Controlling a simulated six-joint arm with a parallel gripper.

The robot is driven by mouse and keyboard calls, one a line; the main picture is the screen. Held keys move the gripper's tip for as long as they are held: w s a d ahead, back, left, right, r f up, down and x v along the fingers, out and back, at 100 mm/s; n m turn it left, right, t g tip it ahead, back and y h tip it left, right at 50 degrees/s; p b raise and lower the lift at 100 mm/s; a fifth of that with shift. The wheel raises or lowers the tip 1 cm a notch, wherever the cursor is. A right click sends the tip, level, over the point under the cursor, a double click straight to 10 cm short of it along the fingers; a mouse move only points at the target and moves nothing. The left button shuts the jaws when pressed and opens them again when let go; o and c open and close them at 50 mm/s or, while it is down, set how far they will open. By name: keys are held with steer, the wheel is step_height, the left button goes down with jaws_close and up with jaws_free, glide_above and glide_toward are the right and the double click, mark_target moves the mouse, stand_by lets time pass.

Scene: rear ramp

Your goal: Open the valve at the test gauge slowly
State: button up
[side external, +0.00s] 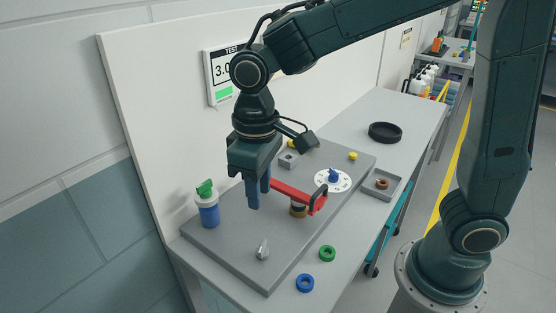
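The valve has a red lever (290,192) over a brass-coloured body (298,211) on a grey plate (225,237). A dark loop stands at the lever's right end. My gripper (259,198) points down at the lever's left end, its blue fingers close together. The lever's end meets the right finger in the picture; I cannot tell whether it is between the fingers or only beside them. The test gauge (222,92) is a wall display with a green patch. It is partly hidden by my arm, and its reading starts "3.0".
A blue bottle with a green top (208,207) stands left of my gripper. A white dial with a blue knob (333,178) is right of the valve. Green (327,253) and blue (305,283) rings lie in front. A black round dish (385,132) and a small tray (397,181) are farther right.

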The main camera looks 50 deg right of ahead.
mark_target(262, 245)
steer(key=m, duration=1.7)
steer(key=shift+f, duration=0.15)
steer(key=shift+f, duration=0.1)
step_height(262, 245, down, 14)
steer(key=shift+r, duration=0.25)
steer(key=shift+c, duration=0.4)
jaws_close()
